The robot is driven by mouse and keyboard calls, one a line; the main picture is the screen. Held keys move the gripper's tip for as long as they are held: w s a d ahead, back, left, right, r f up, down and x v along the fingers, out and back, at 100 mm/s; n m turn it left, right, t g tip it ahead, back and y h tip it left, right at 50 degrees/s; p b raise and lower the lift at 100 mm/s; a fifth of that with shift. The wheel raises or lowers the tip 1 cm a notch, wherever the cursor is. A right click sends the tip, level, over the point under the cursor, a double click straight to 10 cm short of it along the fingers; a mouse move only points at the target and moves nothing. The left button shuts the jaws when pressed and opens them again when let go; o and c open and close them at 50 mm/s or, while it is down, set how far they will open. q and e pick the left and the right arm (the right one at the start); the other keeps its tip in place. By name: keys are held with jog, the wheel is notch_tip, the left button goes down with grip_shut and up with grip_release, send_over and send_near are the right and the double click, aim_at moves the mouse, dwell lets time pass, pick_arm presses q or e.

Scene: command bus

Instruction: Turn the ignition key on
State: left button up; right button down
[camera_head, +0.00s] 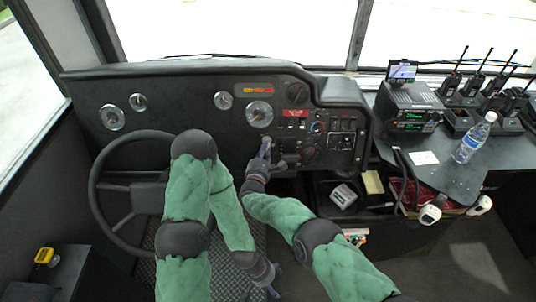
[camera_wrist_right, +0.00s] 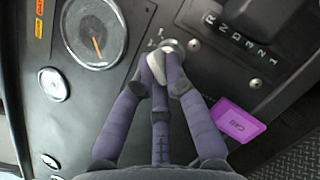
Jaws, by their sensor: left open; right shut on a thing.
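The ignition switch (camera_wrist_right: 172,46) is a round metal lock with small position marks, on the black dash panel in the right wrist view. My right gripper (camera_wrist_right: 162,72) is shut on the ignition key at the switch, and its fingers hide most of the key. A purple tag (camera_wrist_right: 237,119) with lettering lies beside the fingers. In the head view my right gripper (camera_head: 265,150) is against the dash, right of the steering wheel. My left gripper (camera_head: 272,290) is open and empty, low over the floor. The key's angle is hidden.
The steering wheel (camera_head: 92,190) is at the left. A round gauge (camera_wrist_right: 95,34) and a gear selector panel (camera_wrist_right: 238,40) flank the switch. Radios (camera_head: 410,105) and a water bottle (camera_head: 472,140) stand on the right-hand shelf. Below the dash is an open cubby with boxes (camera_head: 344,195).

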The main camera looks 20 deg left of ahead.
jog(key=shift+m, duration=0.3)
dwell(0.4)
jog(key=c, duration=1.3)
grip_release()
jog(key=shift+o, duration=0.2)
